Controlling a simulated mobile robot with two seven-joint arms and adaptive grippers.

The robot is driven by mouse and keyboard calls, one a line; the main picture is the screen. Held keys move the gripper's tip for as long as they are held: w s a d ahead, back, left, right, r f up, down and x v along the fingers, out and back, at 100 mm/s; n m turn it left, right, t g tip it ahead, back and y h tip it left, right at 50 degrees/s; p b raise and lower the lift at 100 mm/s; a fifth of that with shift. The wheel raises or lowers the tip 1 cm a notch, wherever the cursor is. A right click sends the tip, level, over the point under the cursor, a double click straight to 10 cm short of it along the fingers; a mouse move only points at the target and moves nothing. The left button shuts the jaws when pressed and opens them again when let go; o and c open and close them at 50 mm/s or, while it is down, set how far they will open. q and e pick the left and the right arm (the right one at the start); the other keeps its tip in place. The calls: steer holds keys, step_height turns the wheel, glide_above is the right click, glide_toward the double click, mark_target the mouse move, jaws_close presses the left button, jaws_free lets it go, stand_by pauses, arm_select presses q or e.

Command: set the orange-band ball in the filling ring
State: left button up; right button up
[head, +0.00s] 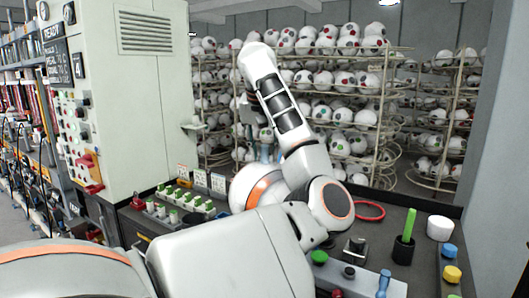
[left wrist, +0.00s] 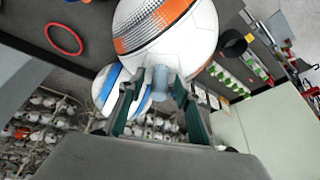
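The orange-band ball (left wrist: 160,30) is white with an orange checkered band and fills the top middle of the left wrist view. In the head view it shows partly (head: 250,186), hidden by my left arm's elbow. My left gripper (left wrist: 160,82) has its fingers converged on a grey-blue stub at the ball's near side and appears shut on it. In the head view this gripper (head: 270,152) is small, just above the ball. I cannot tell whether the ball touches anything below. A red ring (head: 369,211) lies to the right. My right gripper is out of view.
A blue-striped ball (left wrist: 106,88) is beside the orange-band ball. A pale cabinet (head: 135,100) stands left, with green-topped blocks (head: 185,200) below it. Racks of balls (head: 335,80) stand behind. A green stick in a black holder (head: 404,248) and a white cylinder (head: 439,228) stand at right.

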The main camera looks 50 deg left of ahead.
arm_select(q)
steer(key=v, duration=1.2)
steer(key=shift+r, duration=0.15)
